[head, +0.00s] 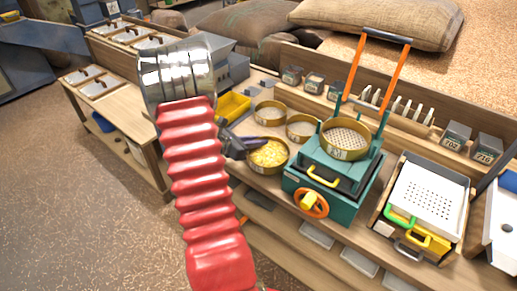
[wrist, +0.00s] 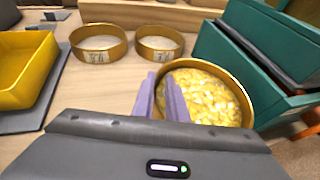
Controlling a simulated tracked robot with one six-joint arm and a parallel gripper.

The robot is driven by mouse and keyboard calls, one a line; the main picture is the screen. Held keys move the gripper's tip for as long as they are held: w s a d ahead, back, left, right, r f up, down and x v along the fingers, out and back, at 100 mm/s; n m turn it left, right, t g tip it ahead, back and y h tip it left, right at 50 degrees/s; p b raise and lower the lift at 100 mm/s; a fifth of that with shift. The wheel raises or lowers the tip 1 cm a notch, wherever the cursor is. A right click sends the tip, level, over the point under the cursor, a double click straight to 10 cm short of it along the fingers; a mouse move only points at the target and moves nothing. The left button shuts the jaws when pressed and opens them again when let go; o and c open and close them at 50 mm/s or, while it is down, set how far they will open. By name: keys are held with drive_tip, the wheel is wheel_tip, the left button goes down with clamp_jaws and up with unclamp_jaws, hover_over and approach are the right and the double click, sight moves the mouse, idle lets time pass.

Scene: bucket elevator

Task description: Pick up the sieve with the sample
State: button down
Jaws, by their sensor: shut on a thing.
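The sieve with the sample is a round brass sieve (head: 270,156) full of yellow pieces, on the bench left of the teal machine. It also shows in the wrist view (wrist: 212,95), right of centre. My gripper (head: 250,143) reaches it from the left. In the wrist view its two purple fingers (wrist: 166,98) are shut on the near left rim of the sieve. The hand hides part of the near rim. I cannot tell whether the sieve is clear of the bench top.
Two pale-bottomed sieves (wrist: 98,43) (wrist: 160,43) stand just behind. A yellow tray (head: 234,106) is to the left. The teal machine (head: 333,172), with another sieve (head: 345,140) on top, stands close on the right. A white perforated tray (head: 428,190) is farther right.

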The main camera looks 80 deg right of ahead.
drive_tip(key=shift+r, duration=2.45)
drive_tip(key=shift+w, duration=0.1)
